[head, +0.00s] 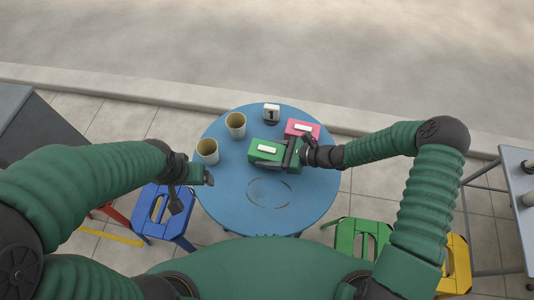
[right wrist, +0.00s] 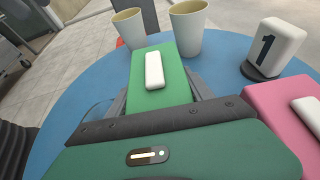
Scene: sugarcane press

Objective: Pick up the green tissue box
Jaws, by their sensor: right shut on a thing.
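The green tissue box (head: 265,151) is on or just above the round blue table, with a white tissue strip on top. My right gripper (head: 291,153) is shut on its right part. In the right wrist view the green tissue box (right wrist: 158,78) sits between the two fingers of the gripper (right wrist: 160,100). I cannot tell if it is lifted off the table. My left gripper (head: 190,190) is over the left edge of the table, away from the box; its jaws are not clear.
A pink tissue box (head: 302,129) stands close behind the green one. Two cups (head: 236,124) (head: 208,151) stand at the left, and a number 1 sign (head: 271,113) at the back. The front of the blue table (head: 245,213) is clear. Blue (head: 164,214) and green (head: 358,236) stools stand around it.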

